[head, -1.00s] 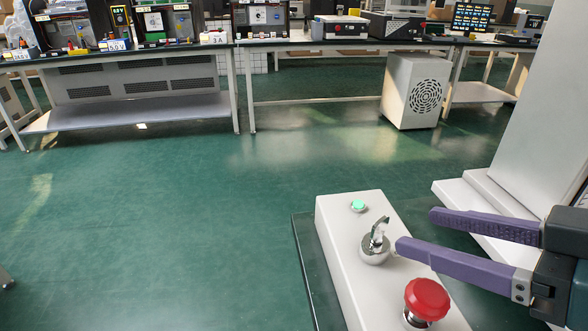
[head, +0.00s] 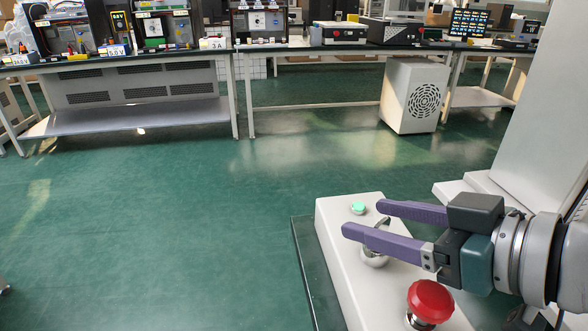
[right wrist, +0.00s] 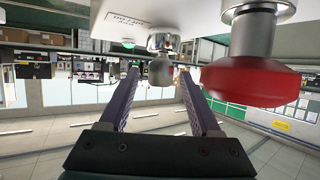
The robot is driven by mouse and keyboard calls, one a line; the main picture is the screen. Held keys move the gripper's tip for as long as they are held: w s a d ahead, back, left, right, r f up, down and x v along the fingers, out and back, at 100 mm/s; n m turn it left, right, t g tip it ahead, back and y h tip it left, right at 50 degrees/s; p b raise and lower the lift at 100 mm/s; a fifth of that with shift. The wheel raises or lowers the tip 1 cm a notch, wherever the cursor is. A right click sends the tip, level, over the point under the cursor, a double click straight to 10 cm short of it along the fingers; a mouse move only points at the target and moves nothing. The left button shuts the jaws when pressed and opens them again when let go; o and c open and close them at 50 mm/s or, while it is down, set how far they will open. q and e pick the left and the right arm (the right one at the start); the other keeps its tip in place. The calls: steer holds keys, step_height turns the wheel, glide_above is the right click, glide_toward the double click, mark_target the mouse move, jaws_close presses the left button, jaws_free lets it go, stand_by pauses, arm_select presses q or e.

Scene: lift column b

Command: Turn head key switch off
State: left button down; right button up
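The chrome key switch (head: 376,256) stands on a pale control box (head: 337,234), with its lever-like key upright between my fingers. It is partly hidden by the nearer finger. In the right wrist view the chrome key switch (right wrist: 161,72) sits between the two fingertips. My right gripper (head: 362,218) is open, its purple fingers on either side of the key. I cannot tell whether either finger touches it. My left gripper is not in view.
A red mushroom button (head: 430,298) stands on the box close to my right gripper, and a lit green lamp (head: 358,208) sits at the box's far end. A pale column (head: 545,120) rises at the right. Workbenches (head: 140,60) line the back; the green floor between is open.

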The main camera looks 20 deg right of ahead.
jaws_close()
stand_by(0.3)
stand_by(0.4)
steer(key=n+g+y, duration=0.1)
steer(key=n+y, duration=0.2)
steer(key=shift+w+d, duration=0.1)
steer(key=shift+n+g+y, duration=0.8)
steer(key=shift+n+y, duration=0.3)
steer(key=n+g+y+b, duration=0.2)
steer(key=n+g+b, duration=0.1)
steer(key=shift+f, duration=0.15)
steer(key=shift+n+g+y+b, duration=1)
steer(key=shift+n+g+b, duration=0.4)
steer(key=shift+n+g, duration=0.5)
